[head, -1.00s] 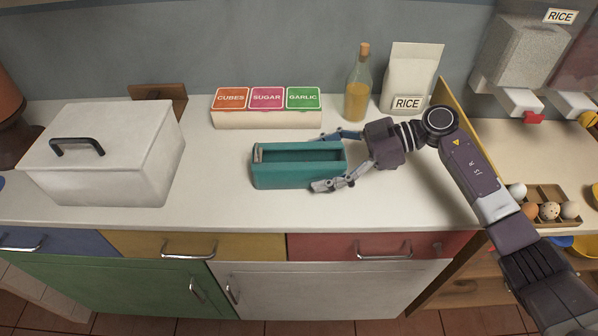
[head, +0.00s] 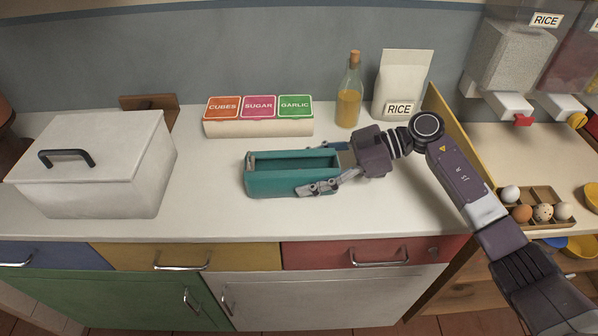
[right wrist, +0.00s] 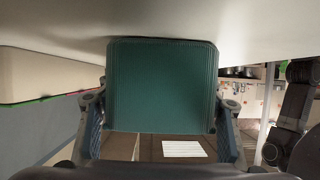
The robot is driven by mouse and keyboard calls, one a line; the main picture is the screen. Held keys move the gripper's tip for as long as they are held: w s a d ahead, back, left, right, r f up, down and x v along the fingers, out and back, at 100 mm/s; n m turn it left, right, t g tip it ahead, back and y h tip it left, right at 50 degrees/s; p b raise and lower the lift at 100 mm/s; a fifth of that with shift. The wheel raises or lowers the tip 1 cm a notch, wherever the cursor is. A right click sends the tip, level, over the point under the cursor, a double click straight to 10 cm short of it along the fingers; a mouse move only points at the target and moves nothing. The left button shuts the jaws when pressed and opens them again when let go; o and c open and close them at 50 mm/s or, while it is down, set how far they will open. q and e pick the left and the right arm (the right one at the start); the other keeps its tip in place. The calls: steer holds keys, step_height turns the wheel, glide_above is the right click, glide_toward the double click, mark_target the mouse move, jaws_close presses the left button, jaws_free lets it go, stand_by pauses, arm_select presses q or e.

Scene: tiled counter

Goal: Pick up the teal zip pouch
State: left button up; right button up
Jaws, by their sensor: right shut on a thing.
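The teal zip pouch (head: 290,184) is a box-shaped case with an open-looking top, lying on the white counter in the middle of the head view. My right gripper (head: 325,170) comes from the right and is shut on the pouch's right end, one finger on the near side and the other at the far side. In the right wrist view the pouch's teal end face (right wrist: 162,85) fills the middle between the two fingers. I cannot tell whether the pouch is clear of the counter. My left gripper is not in view.
Behind the pouch stands a box with labels CUBES, SUGAR and GARLIC (head: 258,128). An oil bottle (head: 348,105) and a RICE bag (head: 402,85) stand behind my right gripper. A white lidded bin (head: 95,185) is at left. An egg tray (head: 560,221) is at right.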

step_height(320, 180, up, 20)
steer(key=f, duration=0.1)
steer(key=shift+f+b, duration=1.2)
steer(key=shift+f, duration=4.35)
steer(key=shift+f+b, duration=0.45)
steer(key=shift+f, duration=2.6)
steer(key=shift+f, duration=0.15)
steer(key=shift+f, duration=0.7)
